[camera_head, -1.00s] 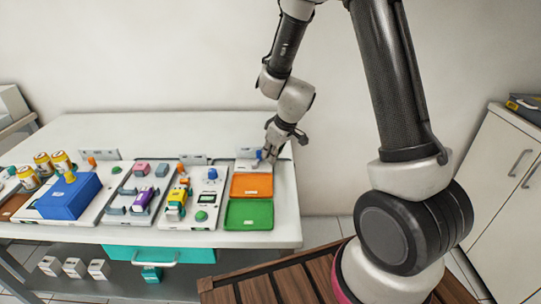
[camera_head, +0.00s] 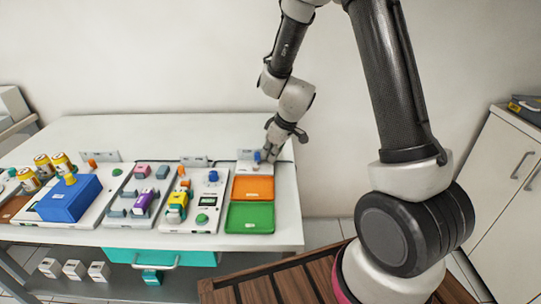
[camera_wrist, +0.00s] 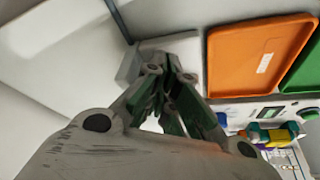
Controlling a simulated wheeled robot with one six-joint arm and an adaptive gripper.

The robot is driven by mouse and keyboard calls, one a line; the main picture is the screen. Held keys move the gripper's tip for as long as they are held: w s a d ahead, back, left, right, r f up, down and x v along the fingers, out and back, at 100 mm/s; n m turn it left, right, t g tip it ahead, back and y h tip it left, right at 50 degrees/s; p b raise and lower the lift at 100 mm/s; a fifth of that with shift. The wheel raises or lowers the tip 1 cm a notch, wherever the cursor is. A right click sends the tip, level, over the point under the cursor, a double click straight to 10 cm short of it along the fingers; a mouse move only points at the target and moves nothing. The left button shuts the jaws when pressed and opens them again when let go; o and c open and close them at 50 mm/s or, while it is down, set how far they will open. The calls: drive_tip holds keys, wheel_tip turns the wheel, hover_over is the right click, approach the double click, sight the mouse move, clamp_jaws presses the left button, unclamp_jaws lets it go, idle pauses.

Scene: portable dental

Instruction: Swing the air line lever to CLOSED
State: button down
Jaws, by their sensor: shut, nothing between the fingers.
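A small blue lever (camera_head: 257,157) stands on a white block (camera_head: 251,168) at the back right of the table, behind the orange tray. I cannot read any OPEN or CLOSED marking on it. My gripper (camera_head: 268,154) points down right beside the blue lever, on its right side. I cannot tell whether it touches the lever. In the wrist view, my gripper's fingers (camera_wrist: 168,75) are together over the white block, with nothing seen between them. The lever is hidden behind the fingers there.
An orange tray (camera_head: 253,195) and a green tray (camera_head: 250,226) lie in front of the block. A white panel with a blue knob (camera_head: 213,176) is to their left. Orange levers (camera_head: 91,163) and a blue box (camera_head: 68,205) are farther left. A wall is behind.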

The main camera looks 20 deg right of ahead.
drive_tip(key=shift+w+a+n+g+y, duration=0.1)
drive_tip(key=shift+w+n+g+y, duration=0.15)
drive_tip(key=shift+n, duration=0.6)
drive_tip(key=shift+w+a+n+g+y, duration=0.15)
drive_tip(key=shift+w+n+g, duration=0.1)
drive_tip(key=shift+n, duration=0.6)
drive_tip(key=shift+d, duration=0.1)
drive_tip(key=shift+s, duration=0.2)
